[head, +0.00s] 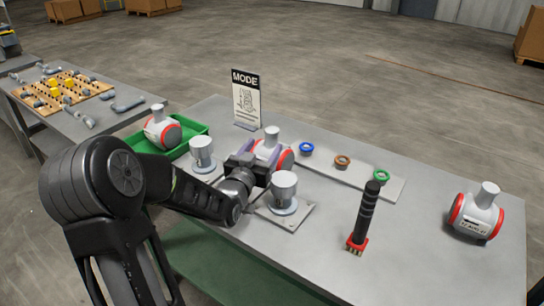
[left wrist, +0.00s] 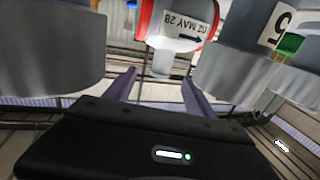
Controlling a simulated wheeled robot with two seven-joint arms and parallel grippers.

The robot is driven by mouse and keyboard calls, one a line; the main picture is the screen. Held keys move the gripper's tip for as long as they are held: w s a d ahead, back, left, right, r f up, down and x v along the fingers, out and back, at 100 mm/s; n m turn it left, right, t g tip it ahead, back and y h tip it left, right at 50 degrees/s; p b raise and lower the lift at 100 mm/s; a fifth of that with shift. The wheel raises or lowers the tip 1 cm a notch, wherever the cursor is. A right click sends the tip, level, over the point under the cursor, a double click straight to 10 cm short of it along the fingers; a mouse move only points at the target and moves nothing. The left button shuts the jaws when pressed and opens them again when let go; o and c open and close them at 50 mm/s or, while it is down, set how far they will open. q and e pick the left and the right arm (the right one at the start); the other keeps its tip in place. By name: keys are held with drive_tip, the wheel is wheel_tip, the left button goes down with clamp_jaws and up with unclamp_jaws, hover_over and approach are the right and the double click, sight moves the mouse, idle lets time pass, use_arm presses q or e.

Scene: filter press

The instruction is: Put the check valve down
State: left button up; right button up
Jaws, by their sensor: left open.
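A check valve (head: 270,150), white with red end rims and a stub on top, stands on the table between two grey cups, partly hidden by my left gripper (head: 257,156). It also shows in the left wrist view (left wrist: 180,22), upside down, with a date label and arrow. The open, purple fingers there have the white stub between or just past their tips; I see no contact. A second valve (head: 160,129) sits in the green tray (head: 200,128). A third valve (head: 476,214) stands at the table's right. My right gripper is not in view.
Grey cups (head: 203,152) and (head: 284,190) on square plates flank the gripper closely. A strip (head: 325,168) holds blue, orange and green rings. A MODE sign (head: 245,98) is behind. The table's front right is clear.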

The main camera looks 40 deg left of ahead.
sight(270, 136)
use_arm(q)
drive_tip(key=shift+w, duration=0.15)
drive_tip(key=shift+w+a+r, duration=0.1)
drive_tip(key=shift+w+a, duration=0.1)
drive_tip(key=shift+w, duration=0.05)
drive_tip(key=p+x, duration=0.1)
drive_tip(key=x, duration=0.3)
drive_tip(key=shift+w+a+p, duration=0.15)
drive_tip(key=shift+w+p, duration=0.1)
drive_tip(key=shift+p, duration=0.1)
drive_tip(key=shift+c, duration=0.2)
clamp_jaws()
idle(0.6)
idle(0.5)
